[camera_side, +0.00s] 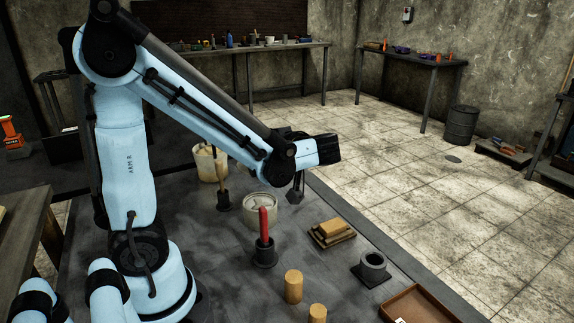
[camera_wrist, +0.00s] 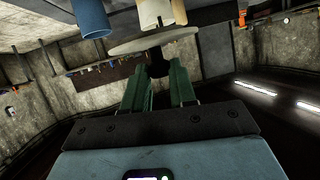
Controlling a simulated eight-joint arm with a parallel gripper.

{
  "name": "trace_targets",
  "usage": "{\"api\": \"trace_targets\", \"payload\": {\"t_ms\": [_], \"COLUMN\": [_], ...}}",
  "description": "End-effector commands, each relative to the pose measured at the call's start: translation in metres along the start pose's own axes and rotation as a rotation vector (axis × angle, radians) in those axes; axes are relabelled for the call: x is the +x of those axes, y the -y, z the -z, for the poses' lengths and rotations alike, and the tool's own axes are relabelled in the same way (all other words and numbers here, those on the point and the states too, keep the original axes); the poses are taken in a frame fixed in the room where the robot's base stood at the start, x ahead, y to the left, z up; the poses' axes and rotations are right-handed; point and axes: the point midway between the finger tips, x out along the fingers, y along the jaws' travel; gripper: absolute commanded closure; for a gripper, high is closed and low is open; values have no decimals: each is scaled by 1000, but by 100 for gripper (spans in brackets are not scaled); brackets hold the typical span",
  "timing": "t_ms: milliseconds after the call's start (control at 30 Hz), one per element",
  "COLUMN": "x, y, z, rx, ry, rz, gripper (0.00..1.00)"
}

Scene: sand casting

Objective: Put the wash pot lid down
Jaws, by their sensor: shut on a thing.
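In the wrist view my gripper (camera_wrist: 164,72) has its green fingers closed around the black knob (camera_wrist: 158,64) of a pale round lid (camera_wrist: 150,41). The lid shows nearly edge-on beyond the fingertips. In the side view the dark end of my gripper (camera_side: 298,188) hangs just right of a low, round, whitish pot (camera_side: 260,212), above the bench top. I cannot make out the lid clearly in the side view. Whether anything covers the low pot is too small to tell.
A taller cream bucket (camera_side: 207,165) stands behind on the bench (camera_side: 200,265). A red-handled tool (camera_side: 264,224) stands upright in a dark holder in front. Wooden blocks (camera_side: 331,232), a grey cup (camera_side: 373,266), tan cylinders (camera_side: 293,286) and a brown tray (camera_side: 420,306) lie to the right.

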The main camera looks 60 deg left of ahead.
Motion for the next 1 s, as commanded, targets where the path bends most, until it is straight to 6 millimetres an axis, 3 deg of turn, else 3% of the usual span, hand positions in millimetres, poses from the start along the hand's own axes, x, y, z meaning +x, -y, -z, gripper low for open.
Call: {"api": "trace_targets", "payload": {"t_ms": [467, 800, 1000], "x": [3, 18, 23], "y": [-1, -5, -6], "z": [-6, -43, -56], "rx": [1, 1, 1], "ry": [0, 0, 0], "rz": [-1, -1, -1], "gripper": [100, 100, 100]}}
